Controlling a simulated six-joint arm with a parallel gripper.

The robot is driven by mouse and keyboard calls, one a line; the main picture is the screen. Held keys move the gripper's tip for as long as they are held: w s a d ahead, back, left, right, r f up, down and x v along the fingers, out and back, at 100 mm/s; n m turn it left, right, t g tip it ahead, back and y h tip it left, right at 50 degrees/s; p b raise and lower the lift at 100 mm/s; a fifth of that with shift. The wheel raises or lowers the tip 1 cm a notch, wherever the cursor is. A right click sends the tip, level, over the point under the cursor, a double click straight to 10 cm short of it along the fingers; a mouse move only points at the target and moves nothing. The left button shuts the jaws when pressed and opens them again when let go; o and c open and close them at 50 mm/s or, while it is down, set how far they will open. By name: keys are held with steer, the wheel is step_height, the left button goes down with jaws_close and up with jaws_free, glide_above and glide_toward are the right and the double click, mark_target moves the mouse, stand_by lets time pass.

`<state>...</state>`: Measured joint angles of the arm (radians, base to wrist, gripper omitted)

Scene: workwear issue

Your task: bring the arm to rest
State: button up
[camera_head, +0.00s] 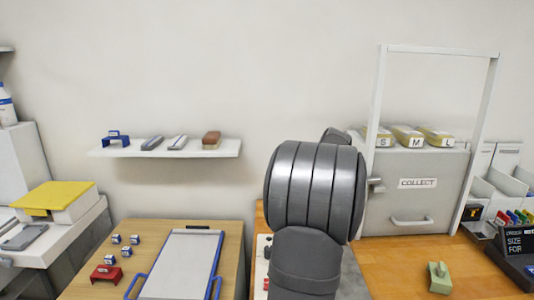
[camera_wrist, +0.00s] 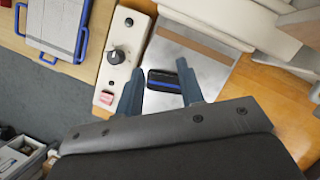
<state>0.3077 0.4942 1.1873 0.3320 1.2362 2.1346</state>
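My gripper (camera_wrist: 158,84) shows in the wrist view with its two fingers spread apart and nothing held between them. Beyond the fingertips a small black and blue item (camera_wrist: 163,79) lies on a pale metallic plate (camera_wrist: 213,75); I cannot tell the exact gap between it and the fingers. In the head view my grey arm fills the middle and hides my gripper and much of the plate.
A control strip with a dark knob (camera_wrist: 119,55) lies left of the plate. A blue-handled board (camera_head: 180,265) is on the left table. A COLLECT hatch (camera_head: 417,200) with a tall white frame stands behind the right worktop, where a green block (camera_head: 440,279) sits. A shelf (camera_head: 215,149) hangs at the left.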

steer(key=w+a+n, duration=0.1)
steer(key=a+n, duration=0.1)
steer(key=a, duration=0.8)
steer(key=shift+w+a+f+y, duration=0.2)
steer(key=shift+w+a+y, duration=0.05)
steer(key=shift+a+y, duration=0.15)
steer(key=shift+d+g, duration=0.1)
steer(key=shift+g, duration=0.2)
steer(key=s+d+m, duration=0.2)
steer(key=d, duration=0.8)
steer(key=s+d+m+t+h, duration=0.1)
steer(key=d+m, duration=0.1)
steer(key=d, duration=0.8)
steer(key=shift+s+d+f+h, duration=0.2)
steer(key=shift+s+d+h, duration=0.1)
steer(key=shift+s, duration=0.1)
steer(key=shift+a, duration=0.1)
